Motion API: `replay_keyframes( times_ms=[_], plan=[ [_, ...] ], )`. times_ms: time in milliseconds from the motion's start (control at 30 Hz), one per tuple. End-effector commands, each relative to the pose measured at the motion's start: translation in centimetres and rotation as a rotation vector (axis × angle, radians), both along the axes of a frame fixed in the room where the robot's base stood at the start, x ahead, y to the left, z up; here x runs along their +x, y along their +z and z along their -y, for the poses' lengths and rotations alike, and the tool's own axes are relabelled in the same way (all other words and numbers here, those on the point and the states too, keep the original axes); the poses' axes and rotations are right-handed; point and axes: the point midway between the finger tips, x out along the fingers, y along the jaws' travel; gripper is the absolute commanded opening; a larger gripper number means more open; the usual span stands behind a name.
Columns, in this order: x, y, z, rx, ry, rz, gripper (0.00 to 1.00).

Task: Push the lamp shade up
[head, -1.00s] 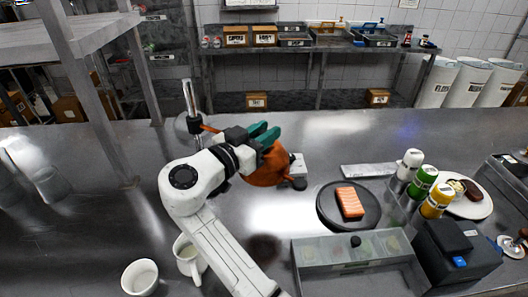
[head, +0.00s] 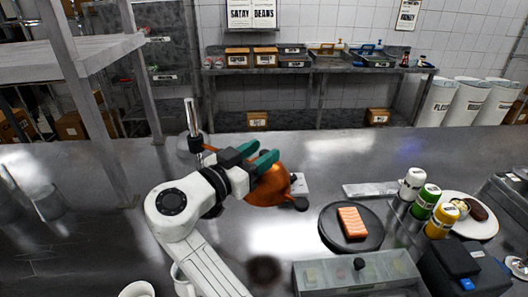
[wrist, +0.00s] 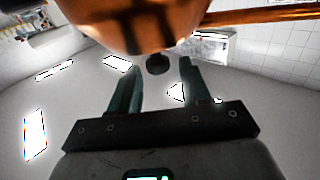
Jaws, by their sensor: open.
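The lamp shade (head: 270,188) is a copper dome on a thin copper arm that joins a chrome post (head: 192,118) standing on the steel counter. In the wrist view the shade (wrist: 155,22) fills the top middle, with a dark round part under it. My gripper (head: 264,162) has green fingers and overlaps the shade's upper left side in the head view. In the wrist view my gripper (wrist: 157,88) has its fingers apart with nothing between them, pointing toward the shade. I cannot tell whether they touch it.
Right of the shade are a dark plate (head: 335,240) with a salmon piece (head: 351,222), several bottles (head: 425,200) and a clear-lidded container (head: 355,272). White mugs (head: 137,290) stand at the front left. A metal shelf frame (head: 98,125) stands at the left. The counter behind the post is clear.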

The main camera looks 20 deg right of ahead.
Motion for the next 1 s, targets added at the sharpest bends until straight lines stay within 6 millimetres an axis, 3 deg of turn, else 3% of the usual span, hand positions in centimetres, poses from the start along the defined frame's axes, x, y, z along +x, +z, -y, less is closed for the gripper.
replay_keyframes(
  times_ms=[200, 433, 1000],
  plan=[
    [-1.9, -0.3, -4.1, 0.000, 0.005, 0.004, 0.47],
    [-3.5, -0.1, -7.1, -0.001, 0.004, 0.003, 0.47],
    [-4.0, 0.9, -7.9, -0.001, 0.002, 0.002, 0.47]
  ],
)
